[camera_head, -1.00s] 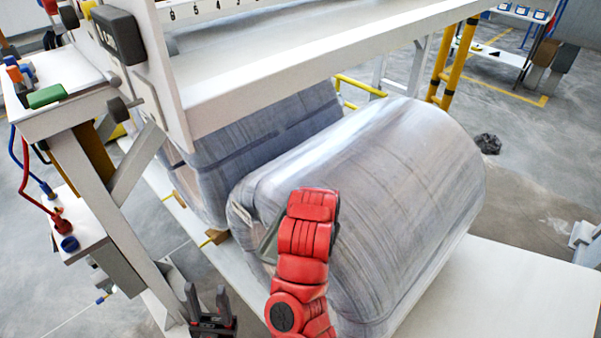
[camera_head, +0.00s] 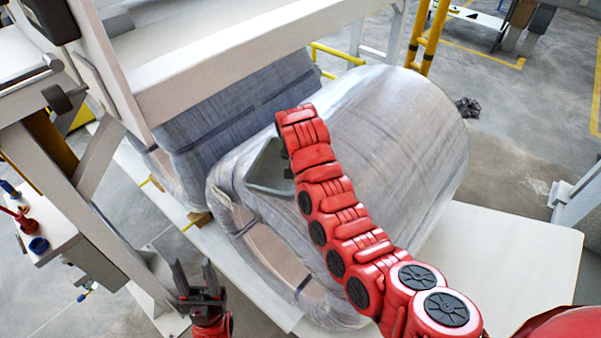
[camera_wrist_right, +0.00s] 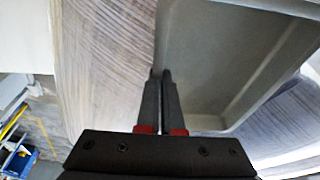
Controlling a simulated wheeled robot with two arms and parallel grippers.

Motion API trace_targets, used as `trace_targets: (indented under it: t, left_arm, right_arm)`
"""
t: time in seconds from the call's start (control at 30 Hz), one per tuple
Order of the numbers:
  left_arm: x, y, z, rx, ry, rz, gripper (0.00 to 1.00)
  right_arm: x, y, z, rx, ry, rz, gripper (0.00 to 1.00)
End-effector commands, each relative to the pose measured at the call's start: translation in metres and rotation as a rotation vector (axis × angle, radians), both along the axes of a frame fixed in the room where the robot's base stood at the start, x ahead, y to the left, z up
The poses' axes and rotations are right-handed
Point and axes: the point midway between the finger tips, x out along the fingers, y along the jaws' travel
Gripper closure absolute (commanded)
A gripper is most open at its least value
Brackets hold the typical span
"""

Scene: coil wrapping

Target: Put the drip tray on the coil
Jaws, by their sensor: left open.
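The drip tray (camera_head: 268,172) is a shallow grey-green tray, at the upper left part of the wrapped coil (camera_head: 400,130) in the head view. My right arm reaches over the coil, and its forearm hides part of the tray. In the right wrist view my right gripper (camera_wrist_right: 161,76) has its fingers close together on the wall of the tray (camera_wrist_right: 215,60). Wrapped coil surface shows behind it. I cannot tell whether the tray touches the coil. My left gripper (camera_head: 194,278) is open and empty, low at the left, apart from the coil.
A second wrapped coil (camera_head: 235,115) lies behind, under the white machine beam (camera_head: 240,55). The white machine frame (camera_head: 75,210) stands at the left. A white platform (camera_head: 510,235) is bare right of the coil. Yellow posts (camera_head: 428,40) stand at the back.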

Motion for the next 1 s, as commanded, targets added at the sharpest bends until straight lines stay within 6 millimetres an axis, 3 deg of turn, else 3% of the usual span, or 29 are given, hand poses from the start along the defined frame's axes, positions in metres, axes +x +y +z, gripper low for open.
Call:
trace_targets:
  t: [0.33, 0.53, 0.77, 1.0]
  left_arm:
    - [0.0, 0.0, 0.009, 0.0, 0.0, 0.0, 0.5]
    - [0.0, 0.0, 0.015, 0.0, 0.0, 0.0, 0.5]
    - [0.0, 0.0, 0.031, 0.0, 0.0, 0.0, 0.5]
    - [0.0, 0.0, 0.031, 0.0, 0.0, 0.0, 0.5]
  right_arm:
    - [0.025, 0.0, -0.001, -0.003, -0.002, 0.003, 1.0]
    - [0.026, 0.0, -0.006, -0.002, 0.0, 0.002, 1.0]
    - [0.026, 0.0, -0.03, -0.003, -0.001, 0.003, 1.0]
    - [0.027, 0.001, -0.037, 0.0, -0.004, 0.003, 1.0]
